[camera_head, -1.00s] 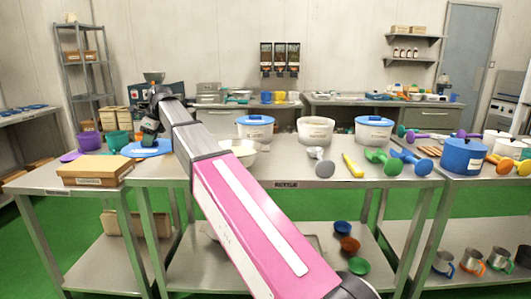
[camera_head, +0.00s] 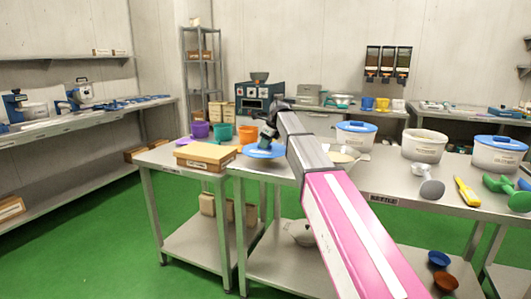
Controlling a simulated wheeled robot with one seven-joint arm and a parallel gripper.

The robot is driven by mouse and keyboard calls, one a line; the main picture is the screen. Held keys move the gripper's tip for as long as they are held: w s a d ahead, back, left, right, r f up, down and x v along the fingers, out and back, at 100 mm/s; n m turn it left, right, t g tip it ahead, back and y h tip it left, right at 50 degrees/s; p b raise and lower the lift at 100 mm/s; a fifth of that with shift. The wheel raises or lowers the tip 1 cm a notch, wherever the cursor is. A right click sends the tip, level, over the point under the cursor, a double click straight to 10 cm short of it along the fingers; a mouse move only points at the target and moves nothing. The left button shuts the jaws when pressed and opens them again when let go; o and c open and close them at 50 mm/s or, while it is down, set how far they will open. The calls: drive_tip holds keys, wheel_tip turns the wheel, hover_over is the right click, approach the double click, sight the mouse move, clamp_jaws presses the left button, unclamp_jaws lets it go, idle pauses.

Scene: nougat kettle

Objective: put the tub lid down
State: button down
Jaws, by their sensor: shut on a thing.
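The tub lid, a flat blue disc (camera_head: 258,152), is at the left part of the steel table, just right of the cardboard box. My gripper (camera_head: 266,141) is shut on it from above, at the far end of my pink and grey arm. The lid looks level and close to the tabletop; I cannot tell whether it touches. The fingertips are small and partly hidden by the wrist. A white tub without a lid (camera_head: 424,148) stands on the table to the right.
The cardboard box (camera_head: 205,156) and an orange cup (camera_head: 249,134) are close to the lid. Green floor (camera_head: 110,250) is open at left.

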sight(265, 151)
drive_tip(key=shift+f, duration=1.95)
drive_tip(key=shift+f, duration=0.1)
drive_tip(key=c, duration=1)
unclamp_jaws()
drive_tip(key=v, duration=1.2)
